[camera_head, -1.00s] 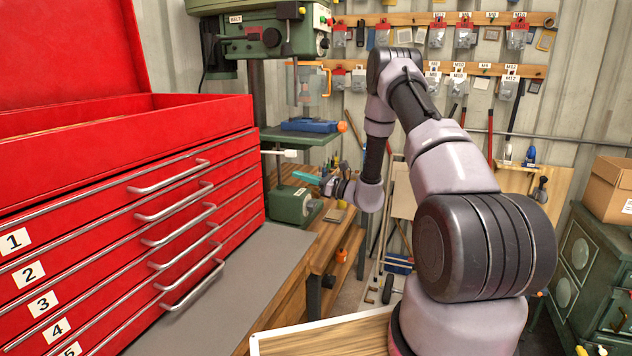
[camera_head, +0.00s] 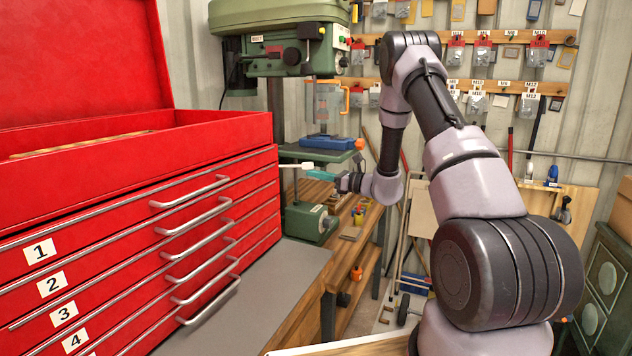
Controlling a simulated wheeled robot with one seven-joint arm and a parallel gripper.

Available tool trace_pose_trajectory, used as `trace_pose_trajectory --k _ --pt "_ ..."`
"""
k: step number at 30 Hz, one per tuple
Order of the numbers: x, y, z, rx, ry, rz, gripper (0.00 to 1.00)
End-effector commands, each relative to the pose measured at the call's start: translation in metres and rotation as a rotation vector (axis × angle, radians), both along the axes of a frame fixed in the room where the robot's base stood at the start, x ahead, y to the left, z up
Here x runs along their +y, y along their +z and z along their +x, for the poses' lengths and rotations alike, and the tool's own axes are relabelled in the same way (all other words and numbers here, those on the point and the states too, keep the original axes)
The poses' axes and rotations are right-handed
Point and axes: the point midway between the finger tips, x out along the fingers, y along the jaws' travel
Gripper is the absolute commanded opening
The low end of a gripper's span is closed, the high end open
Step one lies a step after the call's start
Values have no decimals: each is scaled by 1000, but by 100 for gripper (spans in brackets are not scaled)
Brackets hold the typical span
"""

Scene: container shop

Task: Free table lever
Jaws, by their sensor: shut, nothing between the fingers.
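The green drill press (camera_head: 283,40) stands behind the red tool cabinet. Its table (camera_head: 312,153) sits on the column with a blue vise (camera_head: 322,141) on top. A small lever with a white end (camera_head: 307,166) shows just below the table, beside the column. My gripper (camera_head: 312,174) has teal fingers pointing left. It is shut and empty. Its fingertips are very close to the lever's white end, just under it in the picture; I cannot tell if they touch.
The red cabinet (camera_head: 120,205) with numbered drawers fills the left side. A grey mat (camera_head: 262,290) lies in front of it. A wooden bench (camera_head: 345,262) carries the press base (camera_head: 308,222). An orange knob (camera_head: 360,144) sits at the table's right edge.

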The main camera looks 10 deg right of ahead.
Motion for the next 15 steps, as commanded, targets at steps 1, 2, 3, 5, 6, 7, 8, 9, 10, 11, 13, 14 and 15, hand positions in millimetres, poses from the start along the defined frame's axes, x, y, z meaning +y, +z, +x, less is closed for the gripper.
trace_pose_trajectory --k 1,2,3,5,6,7,8,9,10,11,13,14,15 --pt "0 13 0 5 -2 -21 0" --pt "0 20 1 13 -4 -29 0" --pt "1 30 1 17 -3 -33 0" --pt "6 42 2 37 7 -62 0" --pt "9 47 3 57 14 -95 0" --pt "10 50 3 73 16 -116 0" --pt "11 52 3 89 18 -136 0" --pt "11 56 4 107 17 -161 0" --pt "12 58 4 120 15 -176 0" --pt "12 60 5 130 13 -191 0" --pt "11 63 6 151 6 -217 0" --pt "11 64 6 158 3 -224 0" --pt "10 65 6 164 1 -232 0"
